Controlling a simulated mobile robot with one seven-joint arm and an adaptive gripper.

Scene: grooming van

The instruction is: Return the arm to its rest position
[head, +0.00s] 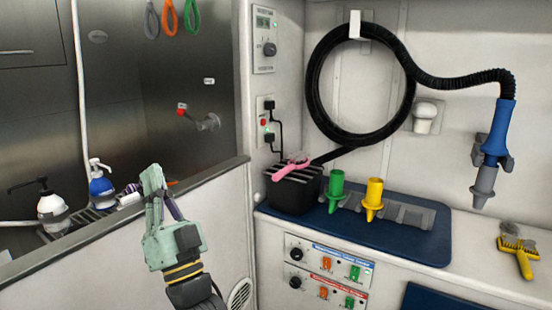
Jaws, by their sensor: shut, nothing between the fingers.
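My gripper (158,196) is in the lower left middle of the head view, at the end of my arm, fingers pointing up. It is pale green with a dark wrist and a yellow band. The fingers are shut with nothing between them. It appears in front of the low white wall of the tub and touches nothing that I can see. The lower part of my arm runs out of the bottom of the view.
Pump bottles (101,184) stand on the ledge at left. A blue dryer (497,130) hangs above.

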